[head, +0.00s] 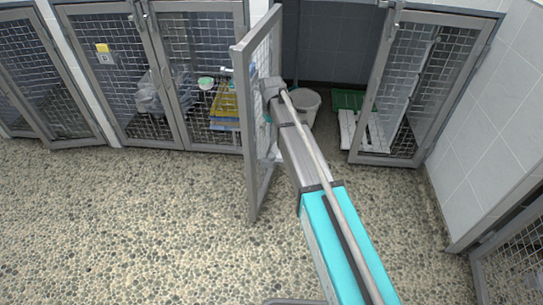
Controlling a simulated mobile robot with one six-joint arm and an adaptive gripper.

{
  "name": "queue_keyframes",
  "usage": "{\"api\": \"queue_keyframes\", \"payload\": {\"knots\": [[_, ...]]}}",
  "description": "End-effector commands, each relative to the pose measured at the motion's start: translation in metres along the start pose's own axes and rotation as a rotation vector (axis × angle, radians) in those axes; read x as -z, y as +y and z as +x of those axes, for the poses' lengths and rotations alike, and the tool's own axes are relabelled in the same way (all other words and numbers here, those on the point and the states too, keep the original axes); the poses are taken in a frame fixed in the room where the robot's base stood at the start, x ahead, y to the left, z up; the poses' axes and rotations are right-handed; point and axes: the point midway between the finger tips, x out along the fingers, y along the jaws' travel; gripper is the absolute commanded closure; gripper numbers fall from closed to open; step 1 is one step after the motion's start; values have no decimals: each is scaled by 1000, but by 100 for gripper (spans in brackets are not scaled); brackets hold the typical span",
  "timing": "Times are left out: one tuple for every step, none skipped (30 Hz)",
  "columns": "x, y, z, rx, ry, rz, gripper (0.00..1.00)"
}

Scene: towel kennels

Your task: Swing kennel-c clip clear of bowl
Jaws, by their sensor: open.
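A mesh kennel door (255,120) stands swung open toward me, with its grey frame nearly edge-on. My arm reaches up to it, and my gripper (267,112) is small and partly hidden at its far end, beside the door mesh. The gripper is open, and I see nothing held in it. I cannot make out a clip or read a kennel-c label. No bowl is certain: a small round white-and-green item (206,83) shows behind the mesh of the kennel left of the open door.
A white bucket (304,104) stands in the open kennel, near a green crate (348,99) and white slats (365,133). Yellow folded items (224,102) and a clear bag (150,95) sit behind mesh on the left. The pebbled floor (120,220) is clear at front left.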

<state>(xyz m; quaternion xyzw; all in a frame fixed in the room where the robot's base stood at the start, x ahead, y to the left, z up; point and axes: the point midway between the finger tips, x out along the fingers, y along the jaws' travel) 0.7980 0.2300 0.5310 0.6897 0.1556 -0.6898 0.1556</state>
Motion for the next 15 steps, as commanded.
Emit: {"api": "queue_keyframes", "payload": {"knots": [[0, 0, 4, 0, 0, 0, 21], [0, 0, 5, 0, 0, 0, 21], [0, 0, 8, 0, 0, 0, 21], [0, 0, 9, 0, 0, 0, 21], [0, 0, 11, 0, 0, 0, 21], [0, 0, 14, 0, 0, 0, 21], [0, 0, 16, 0, 0, 0, 21], [0, 0, 18, 0, 0, 0, 21], [0, 0, 22, 0, 0, 0, 21], [0, 0, 24, 0, 0, 0, 21], [0, 0, 26, 0, 0, 0, 21], [0, 0, 29, 0, 0, 0, 21], [0, 0, 32, 0, 0, 0, 21], [0, 0, 34, 0, 0, 0, 21], [0, 0, 37, 0, 0, 0, 21]]}}
